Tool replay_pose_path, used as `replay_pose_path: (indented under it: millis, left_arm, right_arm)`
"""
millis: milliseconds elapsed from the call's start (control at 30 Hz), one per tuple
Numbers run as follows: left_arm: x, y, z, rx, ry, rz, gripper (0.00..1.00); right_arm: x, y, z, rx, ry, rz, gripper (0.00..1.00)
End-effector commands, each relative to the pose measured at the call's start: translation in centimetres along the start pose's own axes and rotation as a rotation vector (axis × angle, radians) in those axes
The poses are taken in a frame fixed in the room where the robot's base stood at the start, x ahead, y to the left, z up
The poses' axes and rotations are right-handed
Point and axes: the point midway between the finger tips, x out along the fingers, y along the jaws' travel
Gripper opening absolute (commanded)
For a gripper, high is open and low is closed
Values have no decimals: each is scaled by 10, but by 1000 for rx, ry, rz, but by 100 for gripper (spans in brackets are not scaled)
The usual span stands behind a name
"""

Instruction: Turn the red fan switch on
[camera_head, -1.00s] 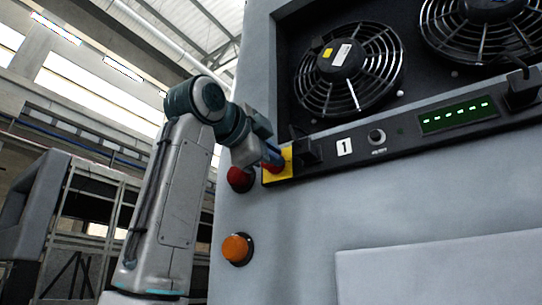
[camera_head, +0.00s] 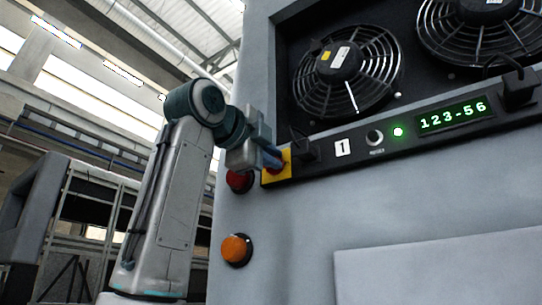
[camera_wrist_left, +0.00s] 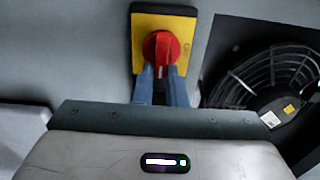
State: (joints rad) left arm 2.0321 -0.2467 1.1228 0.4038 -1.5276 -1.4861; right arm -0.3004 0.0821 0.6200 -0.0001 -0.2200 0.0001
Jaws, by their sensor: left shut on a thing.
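The red fan switch (camera_wrist_left: 161,48) is a round red knob on a yellow plate (camera_wrist_left: 139,28), seen in the left wrist view. In the head view the yellow plate (camera_head: 283,168) sits at the left end of the black control panel, with the knob mostly hidden by my gripper. My left gripper (camera_wrist_left: 160,72) has its two blue fingers on either side of the knob's lower part, shut on it. It also shows in the head view (camera_head: 272,157). My right gripper is in neither view.
The black panel (camera_head: 364,153) carries a lit green light (camera_head: 398,132) and a display (camera_head: 456,117) reading "123-56". Two caged fans (camera_head: 347,70) are above it. A red button (camera_head: 239,181) is just below my left gripper, and an orange one (camera_head: 237,249) is lower.

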Motion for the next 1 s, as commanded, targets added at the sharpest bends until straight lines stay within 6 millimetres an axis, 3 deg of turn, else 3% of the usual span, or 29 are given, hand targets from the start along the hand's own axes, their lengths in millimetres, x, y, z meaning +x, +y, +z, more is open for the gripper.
replay_pose_path:
  millis: [33,67,133,167,433,567,1000]
  left_arm:
    - [1,2,0,0,1,6,0]
    - [1,2,0,0,1,6,18]
    - [1,2,0,-1,1,6,31]
    - [1,2,0,-1,1,5,34]
    - [0,1,0,-1,0,2,34]
    - [-11,3,0,0,-1,0,34]
    - [-92,4,0,0,-1,1,34]
  right_arm:
    - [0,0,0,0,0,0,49]
    - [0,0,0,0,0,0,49]
    - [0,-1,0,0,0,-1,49]
    - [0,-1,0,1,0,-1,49]
    - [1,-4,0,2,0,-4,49]
    - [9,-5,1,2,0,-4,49]
    - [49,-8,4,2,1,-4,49]
